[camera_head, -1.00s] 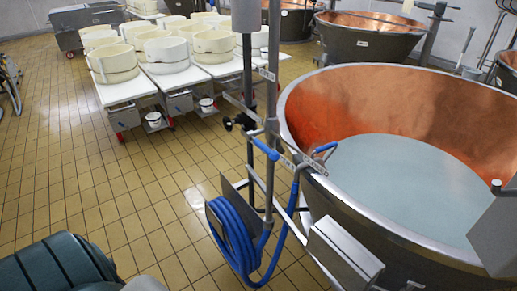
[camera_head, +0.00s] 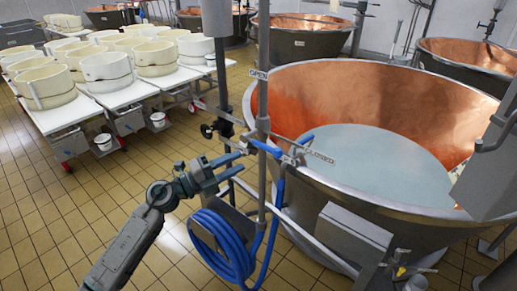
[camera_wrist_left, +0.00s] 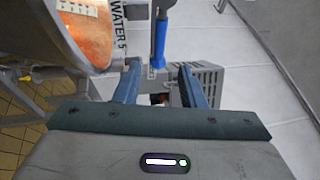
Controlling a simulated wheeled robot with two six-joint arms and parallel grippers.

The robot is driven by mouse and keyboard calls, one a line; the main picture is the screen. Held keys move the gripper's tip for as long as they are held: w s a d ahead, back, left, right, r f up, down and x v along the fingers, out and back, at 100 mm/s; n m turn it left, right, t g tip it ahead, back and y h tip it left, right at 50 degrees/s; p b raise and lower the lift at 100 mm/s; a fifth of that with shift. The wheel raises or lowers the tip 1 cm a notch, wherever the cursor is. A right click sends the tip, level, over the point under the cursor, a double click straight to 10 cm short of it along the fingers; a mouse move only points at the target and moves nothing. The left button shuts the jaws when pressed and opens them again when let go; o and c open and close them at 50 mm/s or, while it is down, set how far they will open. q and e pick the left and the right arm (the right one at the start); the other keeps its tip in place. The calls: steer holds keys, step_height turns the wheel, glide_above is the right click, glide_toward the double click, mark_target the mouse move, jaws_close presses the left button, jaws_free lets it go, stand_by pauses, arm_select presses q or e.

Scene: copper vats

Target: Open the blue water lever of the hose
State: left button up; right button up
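A blue lever (camera_head: 264,148) sits on the upright pipe stand beside the large copper vat. A second blue handle (camera_head: 306,139) is to its right, by a CLOSED label (camera_head: 320,157). An OPEN label (camera_head: 259,75) is higher on the pipe. The blue hose (camera_head: 220,245) hangs coiled below. My left gripper (camera_head: 242,163) is open and empty, just left of the nearer lever. In the left wrist view, a blue handle (camera_wrist_left: 159,42) stands between and beyond the spread fingertips (camera_wrist_left: 159,68), near a WATER sign (camera_wrist_left: 118,18). My right gripper is not in view.
The large copper vat (camera_head: 270,100) holds pale liquid right of the stand. A metal box (camera_head: 355,235) is on its near side. White tables with cream tubs (camera_head: 108,70) stand at the back left. Tiled floor (camera_head: 60,215) is clear at left.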

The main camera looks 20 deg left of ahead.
mark_target(266, 148)
arm_select(q)
steer(key=p+x, duration=0.3)
steer(key=x, duration=0.6)
steer(key=shift+w+r+p, duration=0.1)
steer(key=shift+r+p, duration=0.05)
steer(key=shift+p, duration=0.15)
steer(key=shift+w+d, duration=0.4)
steer(key=shift+w, duration=0.05)
jaws_close()
